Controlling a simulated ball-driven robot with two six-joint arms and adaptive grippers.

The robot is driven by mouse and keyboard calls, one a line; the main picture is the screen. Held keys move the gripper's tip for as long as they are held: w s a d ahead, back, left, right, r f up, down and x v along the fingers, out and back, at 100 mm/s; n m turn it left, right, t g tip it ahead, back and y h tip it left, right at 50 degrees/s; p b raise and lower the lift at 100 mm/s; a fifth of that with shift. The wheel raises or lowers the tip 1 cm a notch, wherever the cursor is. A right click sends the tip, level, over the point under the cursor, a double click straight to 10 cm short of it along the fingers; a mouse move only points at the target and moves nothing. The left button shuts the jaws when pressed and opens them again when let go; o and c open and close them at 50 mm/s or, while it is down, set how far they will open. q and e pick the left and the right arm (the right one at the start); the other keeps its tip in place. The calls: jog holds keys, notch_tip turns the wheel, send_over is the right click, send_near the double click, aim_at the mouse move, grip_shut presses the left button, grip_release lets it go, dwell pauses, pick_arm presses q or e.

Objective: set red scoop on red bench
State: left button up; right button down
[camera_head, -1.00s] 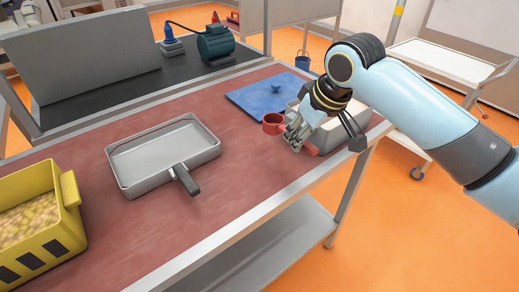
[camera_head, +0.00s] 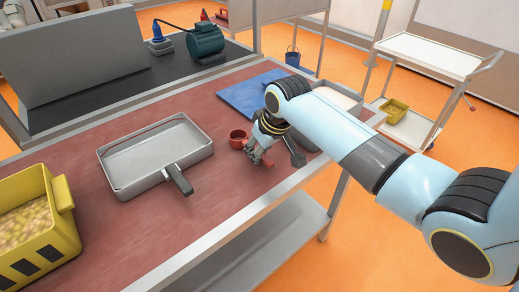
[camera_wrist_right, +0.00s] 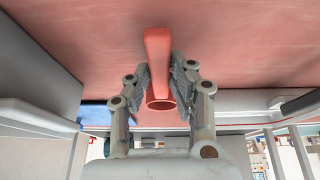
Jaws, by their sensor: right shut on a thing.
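The red scoop (camera_head: 238,139) is over the near right part of the red bench (camera_head: 190,215). My right gripper (camera_head: 262,160) is shut on it. In the right wrist view the scoop's long red body (camera_wrist_right: 158,60) lies between the two fingers of my right gripper (camera_wrist_right: 165,82), with a round open end toward the camera. The red bench top (camera_wrist_right: 70,40) fills the upper part of that view. I cannot tell whether the scoop touches the bench. My left gripper is not in view.
A grey tray with a dark handle (camera_head: 125,177) lies left of the scoop. A yellow crate (camera_head: 62,225) stands at the far left. Bare bench lies between tray and scoop.

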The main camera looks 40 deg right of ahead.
jog(key=shift+f, duration=0.1)
jog(key=c, duration=1.2)
grip_release()
jog(key=v, duration=1.2)
jog(key=shift+s, duration=0.1)
